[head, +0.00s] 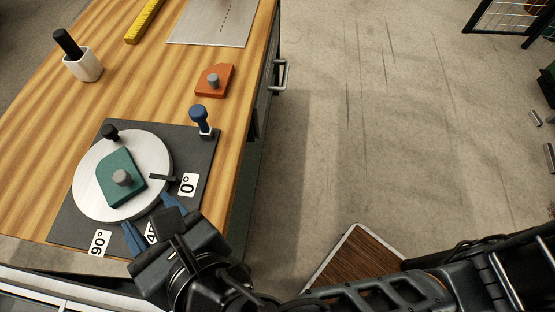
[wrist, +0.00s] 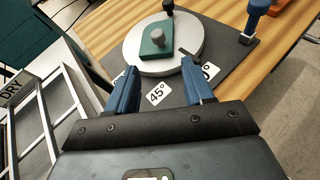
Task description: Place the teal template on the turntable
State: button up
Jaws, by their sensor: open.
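The teal template (head: 121,177) lies flat on the round silver turntable (head: 93,202), with a grey knob on its top. In the wrist view the teal template (wrist: 166,47) also rests on the turntable (wrist: 190,62), apart from my fingers. My gripper (head: 153,222) is open and empty at the turntable's near edge, its blue fingers over the dark base plate by the 45° label. The wrist view shows my gripper (wrist: 158,85) with its two fingers spread wide and nothing between them.
On the dark base plate (head: 200,160) stand a blue-handled pin (head: 198,117), a black knob (head: 110,132) and a small black pointer (head: 163,178). An orange template (head: 214,81), a white cup (head: 84,67), a metal sheet (head: 213,22) and a yellow bar (head: 144,20) are farther back on the wooden bench.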

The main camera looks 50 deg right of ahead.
jog(key=s+d+f+m, duration=0.1)
jog(key=d+m, duration=0.1)
jog(key=s+d+f+m, duration=0.1)
jog(key=f+m, duration=0.1)
jog(key=s+d+f+m+g+y, duration=0.1)
jog(key=d+f+m, duration=0.1)
jog(key=shift+s+d+f, duration=0.2)
jog(key=shift+s+d, duration=0.05)
jog(key=shift+d, duration=0.1)
jog(key=s+d+r+m+t, duration=0.1)
jog(key=s+d+r+m, duration=0.1)
jog(key=s+d+m, duration=0.6)
jog(key=s+d+r+m+t+h, duration=0.1)
jog(key=s+d+r+m, duration=0.2)
jog(key=s+d+m, duration=0.5)
jog(key=s+m, duration=0.1)
jog(key=m, duration=1.1)
jog(key=shift+s+r+m, duration=0.3)
jog(key=shift+s+m, duration=0.1)
jog(key=shift+o, duration=0.2)
